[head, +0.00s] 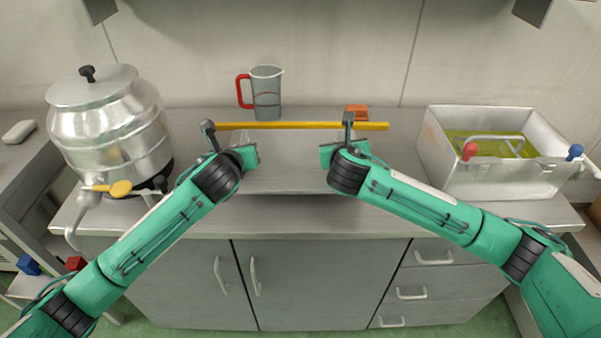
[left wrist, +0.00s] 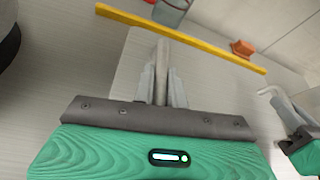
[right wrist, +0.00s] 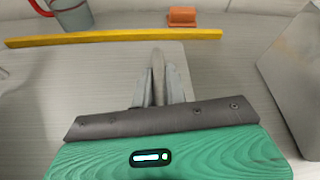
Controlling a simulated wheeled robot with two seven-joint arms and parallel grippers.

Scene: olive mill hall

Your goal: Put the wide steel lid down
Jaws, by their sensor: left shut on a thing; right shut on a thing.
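The wide steel lid (head: 285,178) is a flat grey plate over the middle of the counter, level between my two grippers. My left gripper (head: 239,141) is shut on the handle at its left end, and my right gripper (head: 324,140) is shut on the one at its right end. In the left wrist view the lid (left wrist: 128,82) runs under the fingers (left wrist: 162,85). In the right wrist view the lid (right wrist: 110,82) also lies beyond the fingers (right wrist: 158,85). I cannot tell whether its underside touches the counter.
A yellow strip (head: 375,126) lies behind the lid, with a jug with a red handle (head: 266,92) and an orange block (head: 357,110) farther back. A steel drum (head: 110,130) stands left. An open steel basin (head: 480,180) with yellow-green contents stands right. Bare counter (head: 300,215) lies in front.

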